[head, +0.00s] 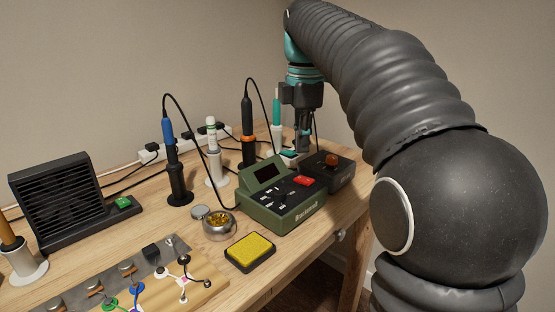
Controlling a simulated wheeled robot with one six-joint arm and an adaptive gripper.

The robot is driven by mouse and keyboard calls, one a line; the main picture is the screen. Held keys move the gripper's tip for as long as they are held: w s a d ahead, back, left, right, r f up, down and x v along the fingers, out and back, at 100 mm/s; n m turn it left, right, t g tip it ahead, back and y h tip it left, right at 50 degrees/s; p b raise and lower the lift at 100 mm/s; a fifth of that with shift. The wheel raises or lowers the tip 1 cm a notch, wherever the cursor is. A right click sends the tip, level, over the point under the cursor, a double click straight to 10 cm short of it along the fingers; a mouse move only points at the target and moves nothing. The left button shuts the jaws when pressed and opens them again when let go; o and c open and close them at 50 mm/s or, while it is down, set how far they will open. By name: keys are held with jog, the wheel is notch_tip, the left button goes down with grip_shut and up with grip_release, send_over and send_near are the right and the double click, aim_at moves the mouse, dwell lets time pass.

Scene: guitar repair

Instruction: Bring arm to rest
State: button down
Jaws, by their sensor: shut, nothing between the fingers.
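My arm reaches in from the right of the head view, wrapped in a black ribbed cover, and arches over to the back of the workbench. My gripper (303,143) points down over the back right of the bench, behind the green soldering station (283,205). Its dark fingers are together and hold nothing that I can see. The fingertips are close to a small teal and white object (290,155); I cannot tell whether they touch it.
On the wooden bench (150,205) stand a black fan (62,200), a blue-handled iron (173,160), an orange-collared iron (247,130), a brass-wool pot (219,226), a yellow sponge (250,252) and a dark box with an orange-brown knob (328,175). Wired guitar parts lie in front.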

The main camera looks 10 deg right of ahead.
jog(key=s+f+m+t, duration=0.1)
jog(key=s+f+m, duration=0.1)
jog(key=s+m, duration=0.1)
jog(key=s+f+m+t, duration=0.1)
jog(key=s+f+m, duration=0.1)
jog(key=s, duration=0.3)
jog(key=s+f+m, duration=0.2)
jog(key=s+m, duration=0.2)
jog(key=shift+f+t, duration=0.3)
jog(key=shift+t, duration=0.1)
jog(key=s+f+m+t, duration=0.2)
jog(key=s+f+m, duration=0.7)
jog(key=f, duration=0.3)
jog(key=shift+s+f+m+t, duration=0.25)
jog(key=shift+s+m+t, duration=0.05)
jog(key=shift+s, duration=0.45)
